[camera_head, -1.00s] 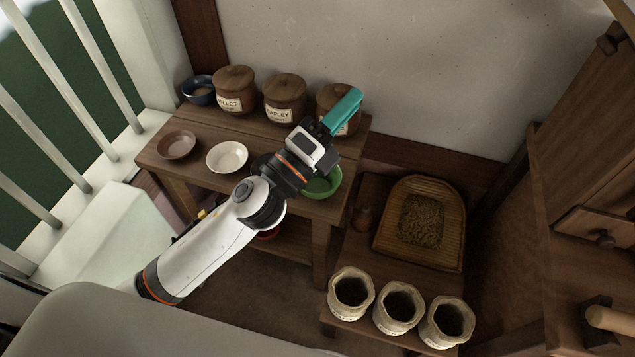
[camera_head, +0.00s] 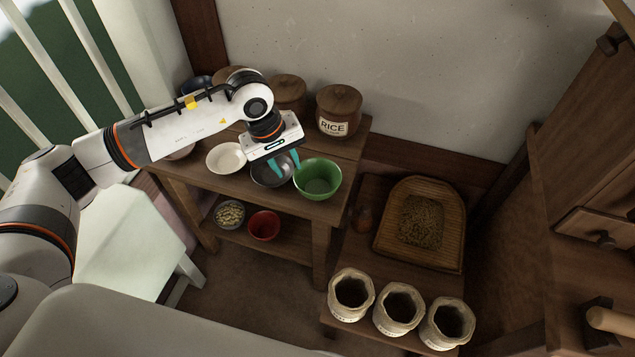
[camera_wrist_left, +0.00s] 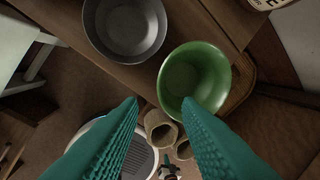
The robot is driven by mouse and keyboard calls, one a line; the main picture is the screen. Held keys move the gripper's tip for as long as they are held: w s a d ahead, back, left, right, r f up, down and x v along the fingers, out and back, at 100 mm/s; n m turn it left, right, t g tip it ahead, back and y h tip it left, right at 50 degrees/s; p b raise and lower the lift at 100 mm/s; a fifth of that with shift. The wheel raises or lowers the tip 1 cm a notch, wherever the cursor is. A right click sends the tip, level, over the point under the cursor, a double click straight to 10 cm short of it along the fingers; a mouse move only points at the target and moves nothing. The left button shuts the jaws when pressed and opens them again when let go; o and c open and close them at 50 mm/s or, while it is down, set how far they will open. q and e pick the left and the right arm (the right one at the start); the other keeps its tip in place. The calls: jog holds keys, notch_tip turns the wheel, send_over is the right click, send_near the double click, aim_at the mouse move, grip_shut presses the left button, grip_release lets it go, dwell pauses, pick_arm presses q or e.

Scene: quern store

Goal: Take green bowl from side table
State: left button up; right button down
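The green bowl (camera_head: 318,179) stands upright at the right front of the wooden side table (camera_head: 340,151). It also shows in the left wrist view (camera_wrist_left: 193,79), right of the grey bowl. My left gripper (camera_head: 284,168) points down over the dark grey bowl (camera_head: 265,173), just left of the green bowl. Its teal fingers are apart with nothing between them; the open fingers also show in the left wrist view (camera_wrist_left: 160,103). I cannot tell whether the right fingertip touches the green bowl's rim.
A white bowl (camera_head: 226,158) stands left of the gripper, and the rice jar (camera_head: 338,110) behind the green bowl. A red bowl (camera_head: 264,225) and a bowl of nuts or beans (camera_head: 229,214) sit on the lower shelf. A woven tray (camera_head: 456,222) and several sacks stand right.

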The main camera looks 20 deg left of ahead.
aim_at(296, 182)
pick_arm(q)
jog(key=x, duration=0.9)
jog(key=shift+w+a, duration=0.15)
jog(key=shift+c, duration=0.5)
grip_shut()
